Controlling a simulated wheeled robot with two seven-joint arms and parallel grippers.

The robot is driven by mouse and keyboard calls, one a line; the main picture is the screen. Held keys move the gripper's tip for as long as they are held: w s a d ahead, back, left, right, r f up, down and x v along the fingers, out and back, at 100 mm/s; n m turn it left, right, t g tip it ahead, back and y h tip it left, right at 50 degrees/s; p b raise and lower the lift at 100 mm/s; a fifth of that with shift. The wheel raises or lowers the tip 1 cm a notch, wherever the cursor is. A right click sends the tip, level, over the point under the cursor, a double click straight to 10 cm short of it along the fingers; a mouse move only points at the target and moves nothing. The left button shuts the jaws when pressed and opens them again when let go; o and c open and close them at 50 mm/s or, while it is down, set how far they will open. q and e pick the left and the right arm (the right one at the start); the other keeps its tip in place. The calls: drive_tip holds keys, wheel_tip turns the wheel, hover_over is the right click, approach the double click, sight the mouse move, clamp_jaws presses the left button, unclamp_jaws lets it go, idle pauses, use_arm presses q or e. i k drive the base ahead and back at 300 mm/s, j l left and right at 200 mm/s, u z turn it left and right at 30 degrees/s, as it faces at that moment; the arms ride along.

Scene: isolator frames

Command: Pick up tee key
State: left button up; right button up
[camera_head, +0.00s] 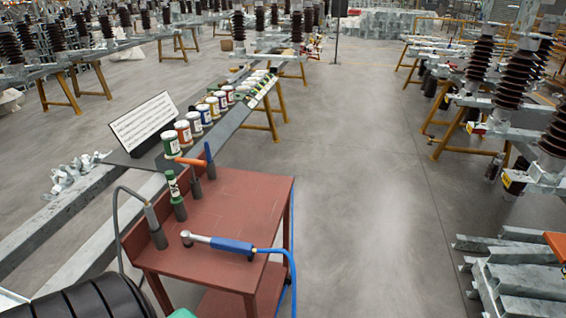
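A red cart (235,205) stands at the lower left of the middle, with several tools on its top. A tool with an orange crossbar handle (188,162) stands upright in a dark holder (196,188) near the cart's back left; its T shape fits a tee key, but its shaft is mostly hidden. A blue-handled tool (209,158) stands upright just right of it. A green cylinder (173,187) stands in another holder in front.
A blue-gripped tool (230,245) with a blue hose lies across the cart's front. A dark hose tool (152,220) stands at its left. Several paint cans (183,132) and a white sign (144,121) are behind. Open floor (360,200) lies right; metal beams (520,280) lie farther right.

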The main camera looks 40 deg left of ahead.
sight(192, 163)
drive_tip(key=i+l+z, duration=0.15)
drive_tip(key=i+l, duration=0.15)
drive_tip(key=i+l+z, duration=0.15)
drive_tip(key=i, duration=0.35)
drive_tip(key=i+u, duration=0.25)
drive_tip(key=u, duration=0.15)
drive_tip(key=i+l+u, duration=0.1)
drive_tip(key=i+u, duration=0.15)
drive_tip(key=u, duration=0.15)
drive_tip(key=i+l+u, duration=0.15)
drive_tip(key=u, duration=0.25)
drive_tip(key=i+u, duration=0.2)
drive_tip(key=u, duration=0.25)
drive_tip(key=i+l+u, duration=0.1)
drive_tip(key=u, duration=0.4)
drive_tip(key=i+l+u, duration=0.2)
drive_tip(key=u, duration=0.25)
drive_tip(key=i+l+u, duration=0.15)
drive_tip(key=u, duration=0.3)
drive_tip(key=l, duration=0.1)
